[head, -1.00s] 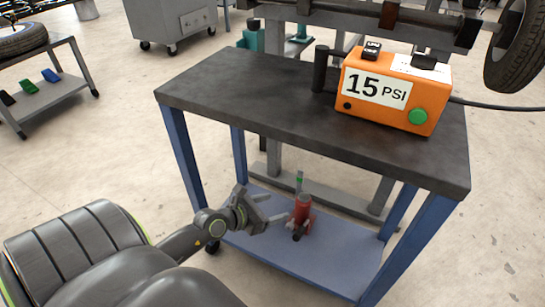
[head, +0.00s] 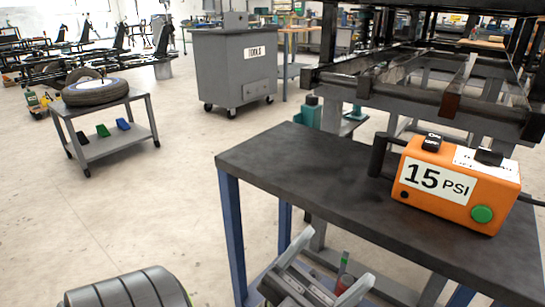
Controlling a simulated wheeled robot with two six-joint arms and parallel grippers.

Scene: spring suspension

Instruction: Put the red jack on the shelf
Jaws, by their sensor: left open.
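The red jack (head: 343,284) shows only in part at the bottom of the head view, low beside the dark-topped cart (head: 300,165). Its red body and a greenish upper part can be seen; its base is hidden. My left gripper (head: 329,266) is open at the bottom edge, in front of the cart. The jack shows between and behind its grey fingers. I cannot tell whether they touch it. The cart's blue lower shelf (head: 258,292) is mostly out of view or hidden. My right gripper is not in view.
An orange 15 PSI box (head: 460,185) stands on the cart top, whose left part is clear. A low grey cart (head: 105,147) at left carries a tyre (head: 95,92). A grey tool cabinet (head: 234,70) stands behind. The floor between is open.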

